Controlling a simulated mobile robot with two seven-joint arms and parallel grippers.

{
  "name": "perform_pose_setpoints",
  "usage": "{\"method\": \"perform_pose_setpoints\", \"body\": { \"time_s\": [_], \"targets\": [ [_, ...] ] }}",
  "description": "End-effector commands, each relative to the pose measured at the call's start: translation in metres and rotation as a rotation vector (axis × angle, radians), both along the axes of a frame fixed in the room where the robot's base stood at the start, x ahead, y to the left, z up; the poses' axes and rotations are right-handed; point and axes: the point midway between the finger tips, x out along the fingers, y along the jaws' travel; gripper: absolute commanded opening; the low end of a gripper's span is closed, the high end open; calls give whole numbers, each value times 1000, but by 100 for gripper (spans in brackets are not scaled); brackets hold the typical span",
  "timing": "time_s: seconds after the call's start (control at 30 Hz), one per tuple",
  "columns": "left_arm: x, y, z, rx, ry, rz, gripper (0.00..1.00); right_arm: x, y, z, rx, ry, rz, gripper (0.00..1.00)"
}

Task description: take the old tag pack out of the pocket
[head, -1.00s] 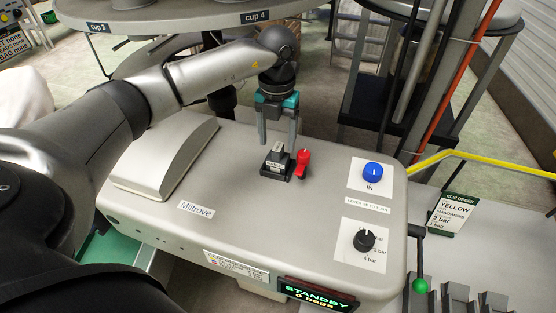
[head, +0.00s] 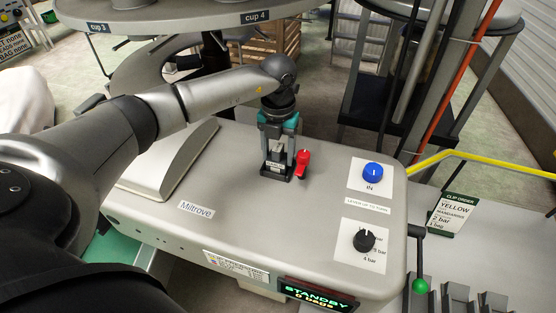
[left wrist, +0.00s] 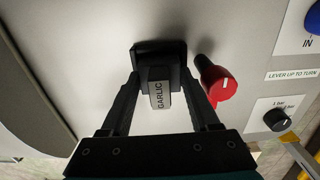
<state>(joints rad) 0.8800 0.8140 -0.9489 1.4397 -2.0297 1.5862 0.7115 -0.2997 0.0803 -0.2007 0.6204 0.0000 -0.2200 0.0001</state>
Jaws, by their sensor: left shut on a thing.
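The old tag pack (head: 276,158), a small grey-white block labelled GARLIC, stands upright in the black pocket (head: 271,172) on top of the grey machine. In the left wrist view the pack (left wrist: 160,92) sits between my two dark fingers, and the pocket (left wrist: 150,52) shows behind it. My left gripper (head: 278,157) comes down from above and is shut on the pack, one finger on each side. The pack's lower part is hidden in the pocket. My right gripper is not in view.
A red lever (head: 302,161) stands close to the right of the pocket. Further right are a blue button (head: 372,172) and a black pressure knob (head: 364,240). A raised grey cover (head: 170,160) lies to the left. The machine top in front is clear.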

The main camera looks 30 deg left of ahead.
Motion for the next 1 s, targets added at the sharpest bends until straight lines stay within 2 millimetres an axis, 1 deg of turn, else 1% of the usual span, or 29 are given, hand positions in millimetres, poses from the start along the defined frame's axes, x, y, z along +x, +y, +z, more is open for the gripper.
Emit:
{"method": "perform_pose_setpoints", "body": {
  "time_s": [0.03, 0.2, 0.23, 0.47, 0.63, 0.77, 0.87, 1.0],
  "targets": [
    [0, 0, 0, 0, -1, 0, 25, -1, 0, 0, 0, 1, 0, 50],
    [0, 0, 1, 0, -1, 0, 6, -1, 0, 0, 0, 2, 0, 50],
    [0, 0, 1, 0, -1, 0, 4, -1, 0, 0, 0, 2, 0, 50],
    [1, 0, 1, -1, -2, 1, 3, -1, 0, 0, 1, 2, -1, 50],
    [1, 0, 10, -1, -4, 1, 3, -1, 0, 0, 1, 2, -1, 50],
    [2, 0, 26, 0, -6, 0, 3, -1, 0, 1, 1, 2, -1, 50],
    [2, 0, 46, -1, -6, 0, 3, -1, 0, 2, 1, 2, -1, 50],
    [2, 0, 81, 0, -8, 0, 3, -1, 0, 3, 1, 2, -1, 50]
  ]
}}
